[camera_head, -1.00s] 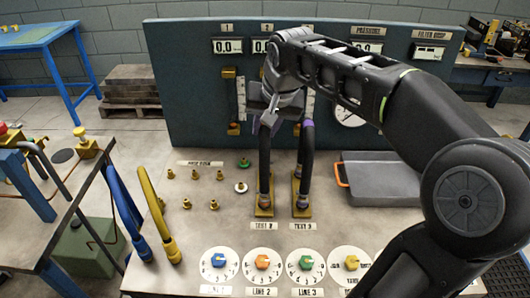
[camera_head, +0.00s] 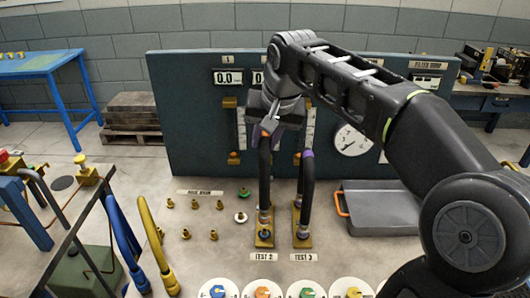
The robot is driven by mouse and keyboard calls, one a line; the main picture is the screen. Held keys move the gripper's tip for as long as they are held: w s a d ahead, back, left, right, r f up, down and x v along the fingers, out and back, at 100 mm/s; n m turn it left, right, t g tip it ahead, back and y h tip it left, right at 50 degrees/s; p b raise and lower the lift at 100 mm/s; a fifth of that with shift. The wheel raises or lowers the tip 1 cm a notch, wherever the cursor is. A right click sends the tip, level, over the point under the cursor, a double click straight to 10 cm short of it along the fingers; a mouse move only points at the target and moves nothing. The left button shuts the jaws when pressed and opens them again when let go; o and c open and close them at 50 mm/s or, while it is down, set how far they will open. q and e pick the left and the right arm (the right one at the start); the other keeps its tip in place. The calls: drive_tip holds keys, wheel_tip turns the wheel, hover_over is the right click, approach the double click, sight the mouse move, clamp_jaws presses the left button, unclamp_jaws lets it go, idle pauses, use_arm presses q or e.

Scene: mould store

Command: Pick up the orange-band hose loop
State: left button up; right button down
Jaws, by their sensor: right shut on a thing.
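My left gripper is out of view.
A gauge panel (camera_head: 200,125) stands behind the loop. A grey tray (camera_head: 385,226) with an orange handle lies to the right. Small brass fittings (camera_head: 186,233) stand on the bench.

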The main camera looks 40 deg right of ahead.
wheel_tip(320, 180, up, 8)
drive_tip(key=shift+w+f+p, duration=0.1)
drive_tip(key=shift+f+p, duration=0.15)
drive_tip(key=shift+p, duration=0.1)
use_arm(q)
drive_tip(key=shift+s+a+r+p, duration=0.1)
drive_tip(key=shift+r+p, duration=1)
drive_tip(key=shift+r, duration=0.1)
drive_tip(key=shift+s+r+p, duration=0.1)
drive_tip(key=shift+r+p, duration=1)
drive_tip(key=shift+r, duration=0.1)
use_arm(e)
drive_tip(key=shift+r, duration=2.8)
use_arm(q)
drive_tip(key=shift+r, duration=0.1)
